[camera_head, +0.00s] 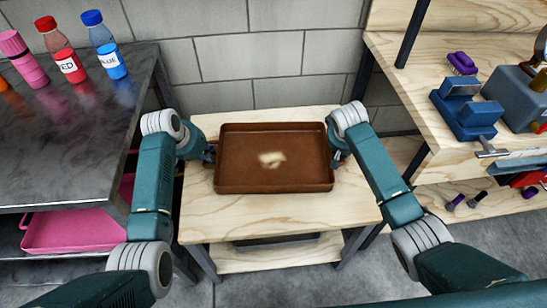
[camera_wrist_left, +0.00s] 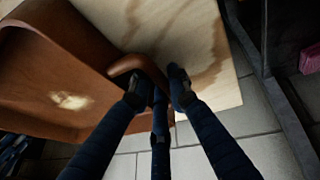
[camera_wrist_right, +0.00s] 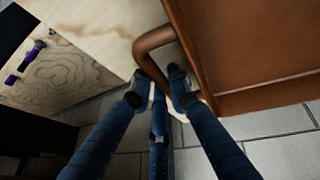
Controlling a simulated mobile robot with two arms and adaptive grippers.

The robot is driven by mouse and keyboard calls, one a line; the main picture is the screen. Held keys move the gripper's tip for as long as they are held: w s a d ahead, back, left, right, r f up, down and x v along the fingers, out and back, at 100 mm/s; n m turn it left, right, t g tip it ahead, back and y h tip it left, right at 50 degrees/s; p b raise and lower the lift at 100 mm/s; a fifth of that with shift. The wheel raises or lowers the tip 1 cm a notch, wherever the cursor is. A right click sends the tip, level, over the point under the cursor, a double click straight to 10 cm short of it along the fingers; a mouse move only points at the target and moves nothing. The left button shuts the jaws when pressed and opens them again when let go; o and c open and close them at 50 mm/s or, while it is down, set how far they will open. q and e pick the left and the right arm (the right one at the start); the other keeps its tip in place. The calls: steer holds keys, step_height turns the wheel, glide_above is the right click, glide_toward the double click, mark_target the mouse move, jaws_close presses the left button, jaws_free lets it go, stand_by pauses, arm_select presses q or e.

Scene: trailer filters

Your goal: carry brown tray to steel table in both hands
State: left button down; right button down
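The brown tray (camera_head: 240,178) lies flat on the wooden table against the wall, with a pale mark on its base. My left gripper (camera_head: 209,154) is at the tray's left side; in the left wrist view its fingers (camera_wrist_left: 160,92) are at the tray's curved handle (camera_wrist_left: 126,64). My right gripper (camera_head: 335,156) is at the right side; in the right wrist view its fingers (camera_wrist_right: 158,92) are at the other handle (camera_wrist_right: 148,46). The fingers partly hide both handles, so a firm hold cannot be made out. The steel table (camera_head: 90,135) stands at the left.
Red, blue and pink bottles (camera_head: 110,62) stand at the steel table's back; its front top is clear. A pink tray (camera_head: 75,230) sits on its lower shelf. At the right, a wooden workbench (camera_head: 400,60) carries a blue vise (camera_head: 465,110) and tools. The wooden table's front (camera_head: 280,221) is bare.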

arm_select(q)
steer(key=shift+r, duration=0.15)
arm_select(e)
steer(key=shift+r, duration=0.1)
